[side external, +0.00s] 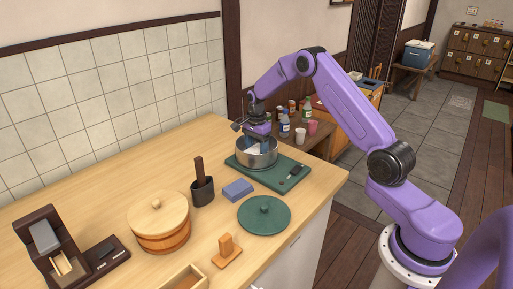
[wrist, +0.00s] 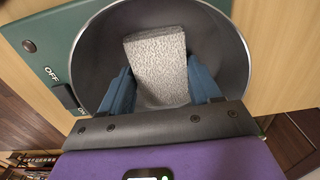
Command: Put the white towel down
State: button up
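The white towel (wrist: 156,60) shows as a pale, speckled folded block in the wrist view, inside the round metal pot (wrist: 228,45). My gripper (wrist: 161,88) has its blue fingers reaching into the pot, one on each side of the towel and seemingly against it. In the side view my gripper (side external: 258,145) points down into the pot (side external: 258,160), and a bit of the white towel (side external: 251,149) shows at the rim. The pot stands on a dark green plate (side external: 240,165) with a switch. Whether the towel touches the pot's bottom cannot be told.
A green lid (side external: 264,215), a blue block (side external: 237,190) and a dark holder with a handle (side external: 202,189) stand near the plate. A lidded wooden tub (side external: 159,222) is further left. Bottles and cups (side external: 300,134) are on a table behind. The counter's back left is clear.

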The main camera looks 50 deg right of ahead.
aim_at(257, 149)
jog(key=o, duration=0.3)
notch_tip(257, 149, up, 12)
jog(key=s+a+r+n, duration=0.2)
jog(key=s+a+n, duration=0.15)
jog(key=a, duration=0.35)
jog(key=s+a+r+n, duration=0.2)
jog(key=s+a+n, duration=0.1)
jog(key=a+n, duration=0.3)
jog(key=s+a+r+n, duration=0.1)
jog(key=s+a+n, duration=0.5)
jog(key=s+a, duration=0.4)
jog(key=s+d+f+n, duration=0.1)
jog(key=s+n, duration=0.6)
jog(key=s, duration=0.5)
jog(key=s+d+n, duration=0.1)
jog(key=s+n, duration=0.7)
jog(key=s, duration=0.5)
jog(key=shift+d+f, duration=0.35)
